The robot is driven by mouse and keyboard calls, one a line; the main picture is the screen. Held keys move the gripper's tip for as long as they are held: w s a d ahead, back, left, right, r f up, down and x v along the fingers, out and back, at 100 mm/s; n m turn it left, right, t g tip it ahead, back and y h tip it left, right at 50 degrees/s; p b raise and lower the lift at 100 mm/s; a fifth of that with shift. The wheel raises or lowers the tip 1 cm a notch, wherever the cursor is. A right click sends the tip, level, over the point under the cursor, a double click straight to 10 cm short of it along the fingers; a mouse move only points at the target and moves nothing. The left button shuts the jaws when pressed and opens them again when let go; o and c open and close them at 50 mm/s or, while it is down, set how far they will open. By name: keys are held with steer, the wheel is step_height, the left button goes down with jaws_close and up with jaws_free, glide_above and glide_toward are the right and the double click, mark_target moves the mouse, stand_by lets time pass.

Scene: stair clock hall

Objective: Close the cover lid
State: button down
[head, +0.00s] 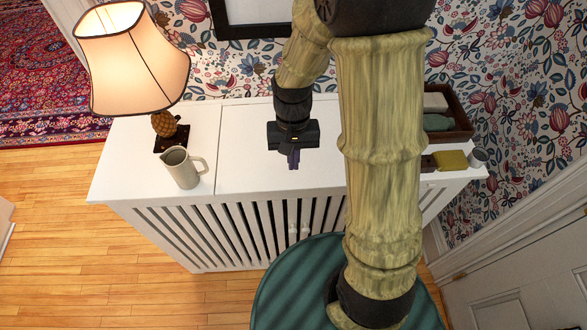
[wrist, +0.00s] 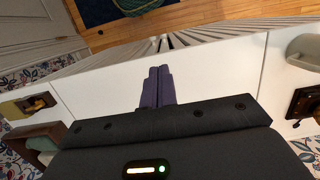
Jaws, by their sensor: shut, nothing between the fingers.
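The cover lid (head: 255,160) is the white middle panel on top of a slatted white cabinet. It looks flat and level with the panels beside it, with a thin seam on its left. In the wrist view the lid (wrist: 100,92) lies between two seams and looks flat there too. My gripper (head: 293,166) is over the lid, pointing down, its purple fingers shut together and empty. In the wrist view the fingers (wrist: 158,70) are side by side above the lid; I cannot tell whether they touch it. My arm hides the lid's right part in the head view.
On the left panel stand a lit lamp (head: 135,65) and a grey pitcher (head: 183,168). The slatted front (head: 180,235) faces open wooden floor.

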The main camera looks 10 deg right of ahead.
steer(key=shift+r, duration=1.6)
steer(key=s+d+r+n+t, duration=0.1)
steer(key=s+d+r+t, duration=0.1)
steer(key=s+d+t, duration=0.2)
steer(key=shift+d+n+t, duration=0.3)
steer(key=shift+d, duration=0.65)
